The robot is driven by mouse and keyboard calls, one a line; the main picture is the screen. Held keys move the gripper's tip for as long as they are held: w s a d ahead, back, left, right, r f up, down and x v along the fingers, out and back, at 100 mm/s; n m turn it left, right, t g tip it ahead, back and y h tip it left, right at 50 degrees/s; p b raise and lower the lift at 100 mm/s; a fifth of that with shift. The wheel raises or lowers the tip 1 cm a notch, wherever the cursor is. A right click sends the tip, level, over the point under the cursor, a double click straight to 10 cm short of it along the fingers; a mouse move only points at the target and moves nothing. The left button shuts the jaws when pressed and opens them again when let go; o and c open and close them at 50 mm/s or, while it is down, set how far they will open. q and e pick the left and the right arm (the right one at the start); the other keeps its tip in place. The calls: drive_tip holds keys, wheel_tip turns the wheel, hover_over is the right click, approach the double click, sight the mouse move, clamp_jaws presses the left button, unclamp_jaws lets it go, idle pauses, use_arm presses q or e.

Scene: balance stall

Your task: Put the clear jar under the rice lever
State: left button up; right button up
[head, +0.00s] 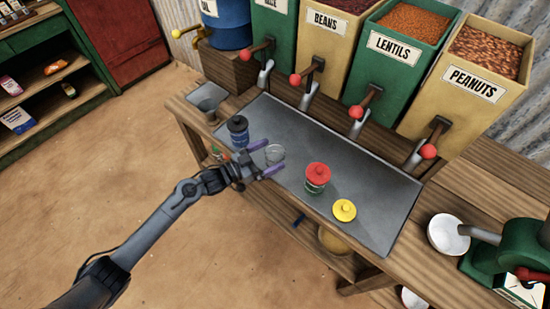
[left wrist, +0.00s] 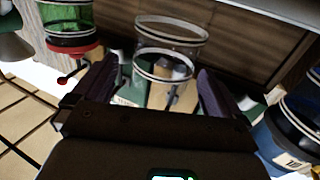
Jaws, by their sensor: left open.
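The clear jar (head: 275,154) stands upright, without a lid, on the grey metal counter top (head: 300,140). My left gripper (head: 273,156) is open, with its purple fingers on either side of the jar. In the left wrist view the clear jar (left wrist: 168,50) shows between and beyond the two spread fingers (left wrist: 158,72), with no clear contact. The rice lever (head: 247,54) has a red knob and sits in front of the green rice bin (head: 273,32), whose label is partly cut off. A grey spout (head: 265,75) is beside it. My right gripper is not in view.
A red-lidded jar (head: 317,177) and a yellow lid (head: 344,210) are to the right. Beans, lentils and peanuts levers line the back. The counter between the clear jar and the spouts is free.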

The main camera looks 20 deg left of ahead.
sight(280, 149)
use_arm(q)
drive_tip(key=x, duration=0.3)
drive_tip(key=shift+w+r, duration=0.1)
drive_tip(key=shift+w, duration=0.25)
drive_tip(key=shift+w+d+b, duration=0.3)
drive_tip(key=shift+w+d, duration=0.1)
